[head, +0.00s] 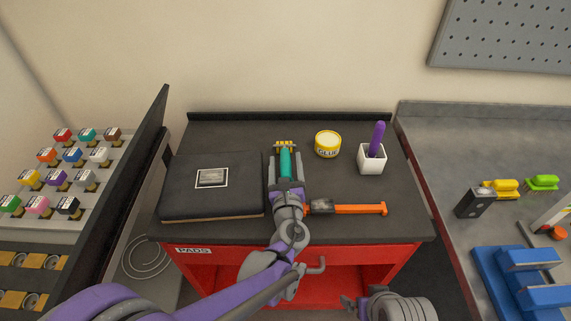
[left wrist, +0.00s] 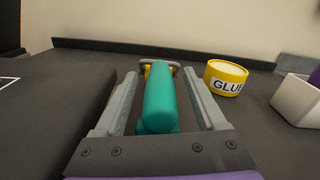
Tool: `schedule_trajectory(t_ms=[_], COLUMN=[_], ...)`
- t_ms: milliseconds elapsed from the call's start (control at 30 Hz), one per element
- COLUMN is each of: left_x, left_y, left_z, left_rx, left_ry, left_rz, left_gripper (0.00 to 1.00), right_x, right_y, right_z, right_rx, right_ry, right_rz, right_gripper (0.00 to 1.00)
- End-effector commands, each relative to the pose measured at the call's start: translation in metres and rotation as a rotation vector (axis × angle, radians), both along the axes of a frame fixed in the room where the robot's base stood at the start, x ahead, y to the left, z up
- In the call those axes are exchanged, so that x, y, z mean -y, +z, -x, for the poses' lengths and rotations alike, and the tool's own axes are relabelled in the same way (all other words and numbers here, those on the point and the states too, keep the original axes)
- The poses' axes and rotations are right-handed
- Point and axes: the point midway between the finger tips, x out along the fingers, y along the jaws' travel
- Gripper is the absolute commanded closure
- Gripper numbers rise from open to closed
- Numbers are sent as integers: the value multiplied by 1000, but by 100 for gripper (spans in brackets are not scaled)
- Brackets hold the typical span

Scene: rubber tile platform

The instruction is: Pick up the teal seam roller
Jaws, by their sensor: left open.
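The teal seam roller (head: 286,163) lies on the dark top of the red cart, its handle pointing toward me. A yellow and grey end shows at its far tip. My left gripper (head: 284,158) reaches over it from the front, with one finger on each side of the handle. In the left wrist view the teal handle (left wrist: 160,95) lies between the open fingers, with visible gaps on both sides. The handle's near end is partly hidden by the gripper's base. My right gripper (head: 352,303) is low at the bottom edge, and its jaws are unclear.
A black pad (head: 230,195) lies close on the left. A yellow glue tin (head: 327,144) and a white cup (head: 371,163) with a purple tool (head: 377,138) stand on the right. An orange-handled tool (head: 360,209) lies right beside my left wrist. A raised lip runs along the back.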

Motion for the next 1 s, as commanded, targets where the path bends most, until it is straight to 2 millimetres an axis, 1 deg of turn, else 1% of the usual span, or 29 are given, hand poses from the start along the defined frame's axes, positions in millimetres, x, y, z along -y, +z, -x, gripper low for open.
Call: schedule_trajectory(t_ms=[33, 67, 200, 367, 400, 433, 467, 867, 967, 1000], left_x=[0, 0, 0, 0, 0, 0, 0, 0, 0, 0], left_y=[0, 0, 0, 0, 0, 0, 0, 2, 11, 17], left_z=[0, 0, 0, 1, 1, 1, 1, 1, 1, 1], left_rx=[0, 0, 0, 0, 0, 0, 0, 0, 1, 1], left_ry=[0, 0, 0, 0, 0, 0, 0, 0, 0, 0], left_rz=[0, 0, 0, 0, 0, 0, 0, 0, 0, 0], left_gripper=[27, 31, 56, 85, 92, 97, 100, 100, 100, 100], right_x=[0, 0, 0, 0, 0, 0, 0, 0, 0, 0], right_y=[0, 0, 0, 0, 0, 0, 0, 1, 3, 6], right_z=[0, 0, 0, 0, 0, 0, 0, 0, 0, 0], right_rx=[0, 0, 0, 0, 0, 0, 0, 0, 1, 2], right_ry=[0, 0, 0, 0, 0, 0, 0, 0, 0, 0], right_rz=[0, 0, 0, 0, 0, 0, 0, 0, 0, 0], right_gripper=[0, 0, 0, 0, 0, 0, 0, 0, 0, 0])
